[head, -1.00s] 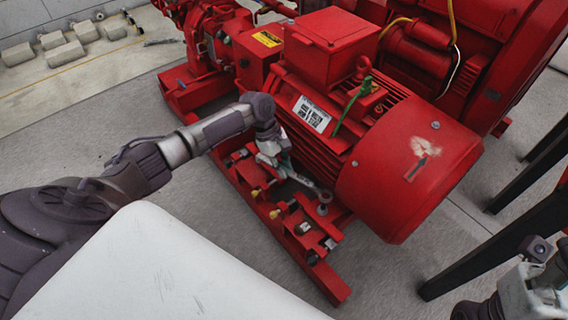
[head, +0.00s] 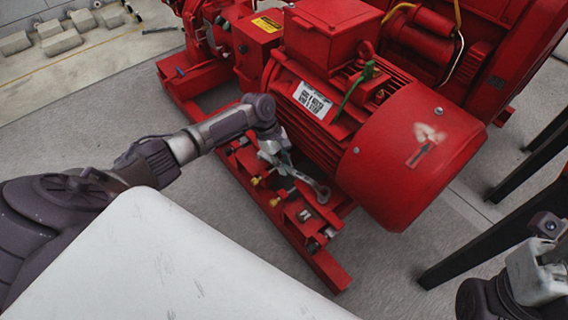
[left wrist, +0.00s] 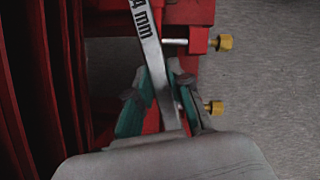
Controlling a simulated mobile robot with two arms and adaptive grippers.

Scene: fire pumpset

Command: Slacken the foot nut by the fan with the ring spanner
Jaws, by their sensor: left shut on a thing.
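My left gripper (head: 284,160) is shut on the ring spanner (head: 305,180), beside the red motor's foot. In the left wrist view the teal fingers (left wrist: 158,105) close around the spanner's flat shank (left wrist: 150,45), which shows "4 mm" lettering. The spanner's ring end lies at the motor foot near the red fan cowl (head: 410,165). The foot nut is not clearly distinct at the ring, and I cannot tell whether the ring is seated around it. Part of my right wrist (head: 535,272) shows at the lower right; its fingers are not clear.
The red base rail (head: 322,268) runs along the motor's near side, with brass-tipped screws (left wrist: 217,108) along it. Black legs (head: 480,245) stand at the right.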

